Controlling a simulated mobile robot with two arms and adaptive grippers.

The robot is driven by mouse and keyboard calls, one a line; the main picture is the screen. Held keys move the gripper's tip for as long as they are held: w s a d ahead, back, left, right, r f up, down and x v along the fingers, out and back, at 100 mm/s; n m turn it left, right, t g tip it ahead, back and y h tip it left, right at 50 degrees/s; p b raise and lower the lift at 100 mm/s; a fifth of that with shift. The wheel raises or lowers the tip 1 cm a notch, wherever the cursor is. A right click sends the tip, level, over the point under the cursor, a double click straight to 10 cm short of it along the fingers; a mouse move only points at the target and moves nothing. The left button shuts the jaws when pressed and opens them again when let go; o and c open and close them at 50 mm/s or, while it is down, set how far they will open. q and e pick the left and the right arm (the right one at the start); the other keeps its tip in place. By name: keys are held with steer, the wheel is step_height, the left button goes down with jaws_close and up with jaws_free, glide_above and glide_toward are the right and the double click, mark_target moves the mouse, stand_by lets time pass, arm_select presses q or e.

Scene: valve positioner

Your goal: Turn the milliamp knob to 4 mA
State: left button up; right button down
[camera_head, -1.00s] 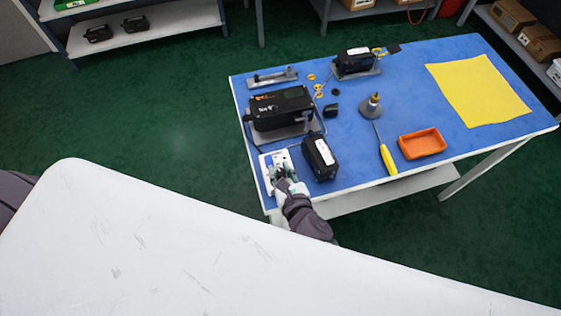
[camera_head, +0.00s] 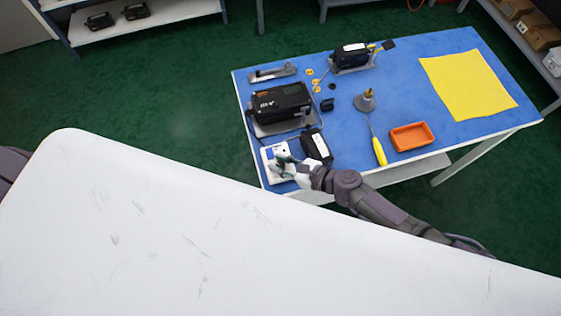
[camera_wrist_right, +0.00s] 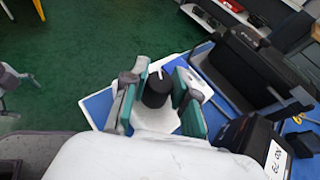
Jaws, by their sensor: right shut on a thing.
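The milliamp knob is a black round knob (camera_wrist_right: 157,88) with a white pointer line on its top, between the fingers in the right wrist view. It belongs to the white box (camera_head: 270,153) at the near left corner of the blue table; in the head view the gripper hides the knob. My right gripper (camera_head: 284,163) comes over the box from the right. In the right wrist view its teal-padded fingers (camera_wrist_right: 158,97) are closed around the knob, one on each side. Scale marks by the knob cannot be read.
A black box (camera_head: 317,146) stands close to the right of the white box. A larger black device (camera_head: 279,103) is behind. A yellow-handled tool (camera_head: 379,152) and orange tray (camera_head: 411,137) lie farther right. A yellow cloth (camera_head: 468,85) covers the far right.

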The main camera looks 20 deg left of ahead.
stand_by(0.4)
steer(key=c, duration=0.9)
jaws_free()
steer(key=v, duration=1.2)
steer(key=shift+w+d+f, duration=0.1)
steer(key=shift+w+d, duration=0.05)
steer(key=shift+w, duration=0.05)
